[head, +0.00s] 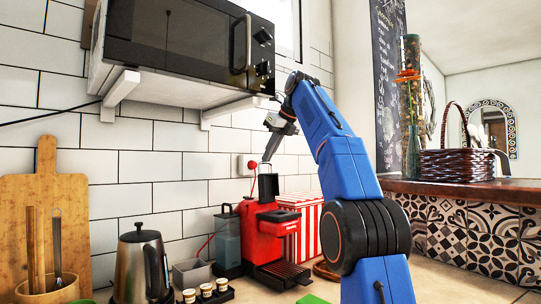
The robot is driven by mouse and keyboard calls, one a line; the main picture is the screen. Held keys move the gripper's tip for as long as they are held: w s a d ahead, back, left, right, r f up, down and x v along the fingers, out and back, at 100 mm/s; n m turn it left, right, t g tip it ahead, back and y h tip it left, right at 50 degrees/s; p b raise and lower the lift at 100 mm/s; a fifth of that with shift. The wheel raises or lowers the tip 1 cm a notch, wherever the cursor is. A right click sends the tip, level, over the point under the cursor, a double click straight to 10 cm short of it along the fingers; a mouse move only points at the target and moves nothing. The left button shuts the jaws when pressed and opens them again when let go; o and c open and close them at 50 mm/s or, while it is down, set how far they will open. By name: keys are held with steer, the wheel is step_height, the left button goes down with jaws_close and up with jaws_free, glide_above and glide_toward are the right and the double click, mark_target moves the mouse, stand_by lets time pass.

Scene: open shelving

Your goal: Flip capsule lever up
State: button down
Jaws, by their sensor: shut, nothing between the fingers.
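The red capsule coffee machine (259,232) stands on the counter against the tiled wall. Its dark capsule lever (268,187) stands roughly upright above the machine's top. My gripper (266,160) comes in from the upper right on the blue arm and points down. It is shut and empty, with its tips just above the top end of the lever. I cannot tell whether they touch it.
The microwave (190,40) on its shelf hangs above and to the left of my gripper. A red-and-white striped box (303,225) stands behind the machine. A kettle (142,265) and small cups (206,290) are to the left. A wicker basket (458,165) sits on the right ledge.

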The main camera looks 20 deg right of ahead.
steer(key=shift+w+a+f+g, duration=0.2)
steer(key=shift+w+f+g, duration=0.1)
steer(key=shift+w+f, duration=0.2)
steer(key=shift+s, duration=0.1)
steer(key=shift+v, duration=1.45)
steer(key=s+d+r, duration=0.1)
steer(key=s+d, duration=0.2)
steer(key=s, duration=0.9)
steer(key=shift+d, duration=0.4)
steer(key=shift+s, duration=0.15)
